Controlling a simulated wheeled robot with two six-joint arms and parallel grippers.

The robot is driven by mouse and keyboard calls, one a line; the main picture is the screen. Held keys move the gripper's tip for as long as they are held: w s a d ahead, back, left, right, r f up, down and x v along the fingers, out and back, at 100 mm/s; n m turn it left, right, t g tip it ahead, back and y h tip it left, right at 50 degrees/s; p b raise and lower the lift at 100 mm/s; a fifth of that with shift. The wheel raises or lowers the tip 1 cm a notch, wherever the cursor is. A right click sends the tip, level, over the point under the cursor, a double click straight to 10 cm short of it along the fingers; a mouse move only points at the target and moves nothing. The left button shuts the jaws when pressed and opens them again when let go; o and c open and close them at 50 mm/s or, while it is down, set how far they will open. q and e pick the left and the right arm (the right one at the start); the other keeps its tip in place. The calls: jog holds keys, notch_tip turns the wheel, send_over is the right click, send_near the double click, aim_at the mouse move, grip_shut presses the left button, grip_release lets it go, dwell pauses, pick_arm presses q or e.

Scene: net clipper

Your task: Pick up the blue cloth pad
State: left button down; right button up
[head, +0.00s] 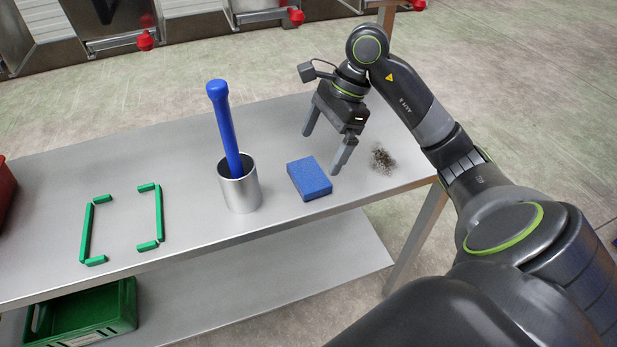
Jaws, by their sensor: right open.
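The blue cloth pad (309,179) is a small blue block lying flat on the grey metal table (200,150), right of the metal cup. My right gripper (325,155) is open, its two fingers pointing down, just above and behind the pad. The fingers are spread to either side of the pad's far end, and nothing is between them. Whether a fingertip touches the pad or table cannot be told. My left gripper is not in the view.
A metal cup (240,194) holding a blue-handled tool (222,125) stands left of the pad. A dark patch of debris (382,160) lies to its right. Green strips (86,232) form a bracket outline at left. A green crate (85,318) sits on the lower shelf.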

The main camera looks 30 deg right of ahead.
aim_at(310, 173)
jog(key=x, duration=0.5)
jog(key=b+x, duration=0.1)
jog(key=x, duration=0.1)
jog(key=shift+d+f, duration=0.2)
jog(key=shift+f, duration=0.15)
jog(key=c, duration=0.7)
